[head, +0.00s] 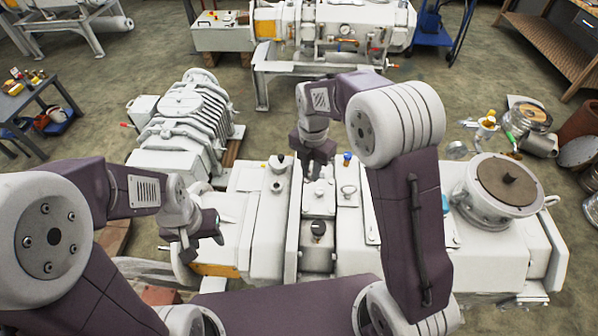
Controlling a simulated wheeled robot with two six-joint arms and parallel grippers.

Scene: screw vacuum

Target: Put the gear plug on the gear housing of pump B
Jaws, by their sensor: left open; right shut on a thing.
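The large white pump (510,255) in front of me spans the lower middle and right; I take it for pump B. Its middle block (318,204), probably the gear housing, has a dark round knob (318,230) on top. My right gripper (317,174) points down over the back of this block. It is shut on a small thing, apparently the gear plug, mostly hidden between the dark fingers. I cannot tell whether that thing touches the pump. My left gripper (207,243) is open and empty above the pump's left end.
A dark-capped fitting (279,162), a blue-capped fitting (347,159) and a small valve knob (348,191) stand near the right gripper. A round flange (487,205) rises at right. Another ribbed pump (185,120) is behind left. Loose parts lie on the floor at right.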

